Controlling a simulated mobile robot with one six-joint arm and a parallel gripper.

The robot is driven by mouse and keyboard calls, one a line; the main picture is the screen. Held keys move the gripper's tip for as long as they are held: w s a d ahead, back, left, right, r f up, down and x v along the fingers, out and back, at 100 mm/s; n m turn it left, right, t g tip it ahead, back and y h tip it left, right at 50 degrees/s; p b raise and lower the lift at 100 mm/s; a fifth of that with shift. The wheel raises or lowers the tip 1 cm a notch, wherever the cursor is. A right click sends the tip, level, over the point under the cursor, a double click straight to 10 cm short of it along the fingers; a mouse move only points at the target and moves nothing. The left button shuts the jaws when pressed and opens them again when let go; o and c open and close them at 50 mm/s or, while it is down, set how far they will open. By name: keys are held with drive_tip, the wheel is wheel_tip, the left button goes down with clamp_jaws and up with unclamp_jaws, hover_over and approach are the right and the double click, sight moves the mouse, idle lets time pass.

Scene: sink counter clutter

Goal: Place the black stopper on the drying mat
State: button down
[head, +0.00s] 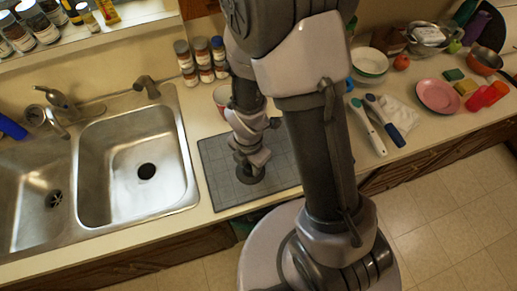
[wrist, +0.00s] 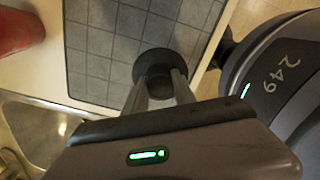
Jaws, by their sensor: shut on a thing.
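The grey drying mat (head: 222,190) with a grid pattern lies on the counter right of the sink. It also shows in the wrist view (wrist: 110,40). My gripper (head: 250,166) points down over the mat. In the wrist view my gripper (wrist: 157,88) is shut on the black stopper (wrist: 148,60), a dark round piece between the fingertips. In the head view the stopper (head: 249,176) shows as a dark disc under the fingers, over the mat. I cannot tell whether it touches the mat.
The double sink (head: 130,165) is at left. Brushes (head: 368,125), a pink plate (head: 438,96) and sponges (head: 465,87) lie at right.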

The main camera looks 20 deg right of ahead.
drive_tip(key=w+d, duration=0.1)
drive_tip(key=w, duration=0.1)
drive_tip(key=w+d, duration=0.1)
drive_tip(key=d, duration=0.1)
drive_tip(key=w+d, duration=0.1)
drive_tip(key=w, duration=0.1)
drive_tip(key=shift+w+d+f, duration=0.25)
drive_tip(key=shift+w+f, duration=0.05)
drive_tip(key=shift+w+d+f, duration=0.1)
drive_tip(key=shift+d+f, duration=0.1)
drive_tip(key=shift+f, duration=0.05)
wheel_tip(320, 180, down, 3)
drive_tip(key=shift+f+b, duration=0.1)
drive_tip(key=shift+b, duration=0.3)
drive_tip(key=shift+w, duration=0.15)
drive_tip(key=shift+f, duration=0.1)
drive_tip(key=c, duration=1)
unclamp_jaws()
drive_tip(key=shift+c, duration=0.2)
